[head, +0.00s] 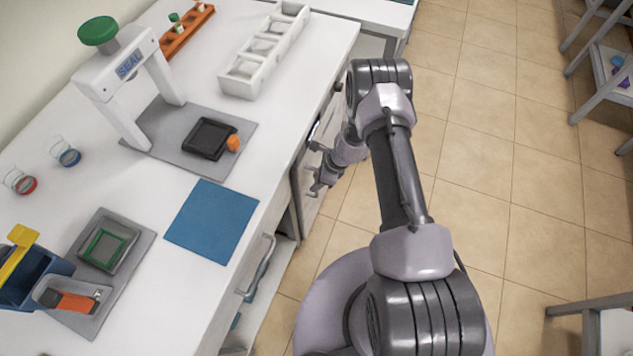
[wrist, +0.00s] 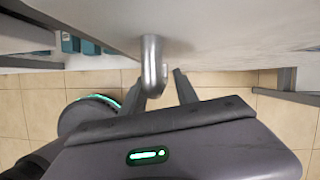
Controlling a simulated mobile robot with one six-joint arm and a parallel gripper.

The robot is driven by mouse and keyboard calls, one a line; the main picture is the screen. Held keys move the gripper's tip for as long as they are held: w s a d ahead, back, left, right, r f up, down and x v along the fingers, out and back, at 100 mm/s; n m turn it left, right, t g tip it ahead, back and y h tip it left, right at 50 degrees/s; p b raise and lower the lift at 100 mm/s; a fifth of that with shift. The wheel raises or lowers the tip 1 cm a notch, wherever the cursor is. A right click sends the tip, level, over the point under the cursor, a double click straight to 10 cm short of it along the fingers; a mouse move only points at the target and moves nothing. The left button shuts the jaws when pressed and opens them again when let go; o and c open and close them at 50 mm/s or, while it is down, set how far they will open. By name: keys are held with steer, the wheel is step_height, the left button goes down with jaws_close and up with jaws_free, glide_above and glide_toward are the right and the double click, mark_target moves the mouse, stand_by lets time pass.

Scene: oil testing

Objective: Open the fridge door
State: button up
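The fridge door appears to be the pale panel (wrist: 225,28) across the top of the wrist view, with a curved metal handle (wrist: 152,68) standing out from it. In the head view a pale front panel (head: 308,200) shows under the counter edge, partly hidden by my arm. My gripper (wrist: 160,84) is open, with one dark finger on each side of the handle's near end. The handle looks closer to the left finger; I cannot tell whether they touch. In the head view my gripper (head: 314,168) is at the counter front, its fingers spread apart.
A second metal handle (head: 262,268) is on the counter front nearer to me. Left of the door, an open shelf holds teal boxes (wrist: 70,42). The white countertop (head: 285,125) carries a blue mat (head: 212,220) and lab items.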

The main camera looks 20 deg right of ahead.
steer(key=shift+f, duration=0.15)
steer(key=shift+c, duration=0.5)
jaws_close()
stand_by(0.9)
